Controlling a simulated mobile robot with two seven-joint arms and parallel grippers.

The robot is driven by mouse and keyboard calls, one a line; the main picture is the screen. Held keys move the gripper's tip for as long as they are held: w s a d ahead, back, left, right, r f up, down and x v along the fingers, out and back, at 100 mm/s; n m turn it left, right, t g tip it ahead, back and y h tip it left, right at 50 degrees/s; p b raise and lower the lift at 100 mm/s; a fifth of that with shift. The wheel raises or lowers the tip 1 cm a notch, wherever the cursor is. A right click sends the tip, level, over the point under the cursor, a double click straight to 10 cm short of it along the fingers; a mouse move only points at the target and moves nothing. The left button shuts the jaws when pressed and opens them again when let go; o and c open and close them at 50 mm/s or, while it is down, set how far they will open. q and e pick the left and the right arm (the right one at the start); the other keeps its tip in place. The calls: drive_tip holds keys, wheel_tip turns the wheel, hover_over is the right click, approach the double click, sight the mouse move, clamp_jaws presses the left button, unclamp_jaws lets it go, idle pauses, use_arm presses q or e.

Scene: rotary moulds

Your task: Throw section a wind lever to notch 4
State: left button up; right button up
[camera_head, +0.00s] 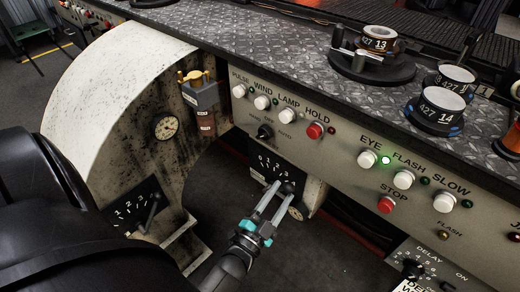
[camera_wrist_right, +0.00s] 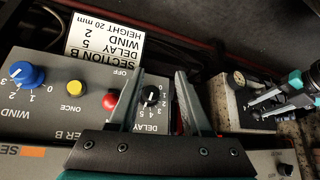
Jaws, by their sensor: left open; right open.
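A black dial plate (camera_head: 262,160) numbered 0 to 3 is mounted below the grey control panel. A dark lever knob (camera_head: 289,187) shows at its lower right. My left gripper (camera_head: 279,191) is open, with its fingertips at this knob; I cannot tell whether they touch it. A second numbered plate (camera_head: 124,214) with a dark lever (camera_head: 152,212) is at lower left. No section label is readable on either plate. My right gripper (camera_wrist_right: 158,75) is open and empty over the section B panel. My left gripper also shows at the right of the wrist view (camera_wrist_right: 256,104).
The grey panel (camera_head: 330,150) carries several buttons and lamps; one green lamp (camera_head: 386,160) is lit. Numbered round moulds (camera_head: 436,110) stand on the metal deck. The wrist view shows a blue wind knob (camera_wrist_right: 26,74), a black delay knob (camera_wrist_right: 151,95) and a section B card (camera_wrist_right: 104,44).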

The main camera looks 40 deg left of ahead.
use_arm(q)
drive_tip(key=s+d+f+p, duration=0.1)
drive_tip(key=s+p, duration=0.1)
drive_tip(key=s, duration=1.2)
drive_tip(key=shift+f, duration=0.35)
use_arm(e)
drive_tip(key=s+d+f+g, duration=0.1)
drive_tip(key=s+d+g+h, duration=0.1)
drive_tip(key=shift+s+d+f+g, duration=0.25)
drive_tip(key=shift+d+f+g, duration=0.05)
drive_tip(key=shift+f, duration=0.05)
